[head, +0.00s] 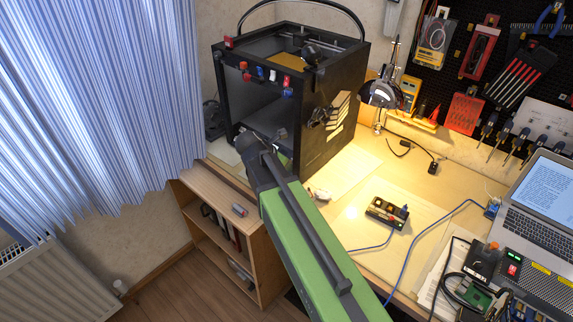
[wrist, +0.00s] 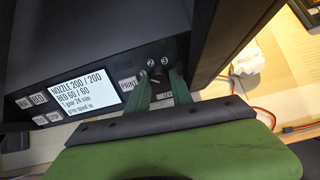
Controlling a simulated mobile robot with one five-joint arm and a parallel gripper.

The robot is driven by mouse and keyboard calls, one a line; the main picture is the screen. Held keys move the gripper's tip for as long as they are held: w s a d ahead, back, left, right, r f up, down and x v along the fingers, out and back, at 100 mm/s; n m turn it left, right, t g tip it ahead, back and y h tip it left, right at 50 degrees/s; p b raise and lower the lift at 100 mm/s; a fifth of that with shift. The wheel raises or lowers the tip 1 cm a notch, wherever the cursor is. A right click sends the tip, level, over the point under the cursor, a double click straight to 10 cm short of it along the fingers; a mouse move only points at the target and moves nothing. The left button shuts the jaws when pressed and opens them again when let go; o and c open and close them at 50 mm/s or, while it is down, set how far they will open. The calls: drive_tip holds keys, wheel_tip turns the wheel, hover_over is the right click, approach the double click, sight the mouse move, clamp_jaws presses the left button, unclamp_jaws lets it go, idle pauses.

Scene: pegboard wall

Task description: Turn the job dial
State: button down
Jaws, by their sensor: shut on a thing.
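The black 3D printer (head: 335,122) stands at the back left of the bench. In the wrist view its front panel (wrist: 60,55) has a lit white screen (wrist: 82,97) reading nozzle 200/200 and bed 60/60, and a button labelled PRINT (wrist: 128,84). Right of that is the job dial (wrist: 157,78), dark, with round marks 2 and 3 above it. My gripper (wrist: 160,88) has its green fingers on either side of the dial, shut on it. The fingers hide most of the dial, so its pointer setting cannot be told. In the head view my arm covers this spot.
A wooden shelf unit (head: 192,207) stands left of my arm. Tools hang on the black pegboard (head: 480,90).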

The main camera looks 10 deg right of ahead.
drive_tip(key=shift+n, duration=0.5)
drive_tip(key=c, duration=1.1)
unclamp_jaws()
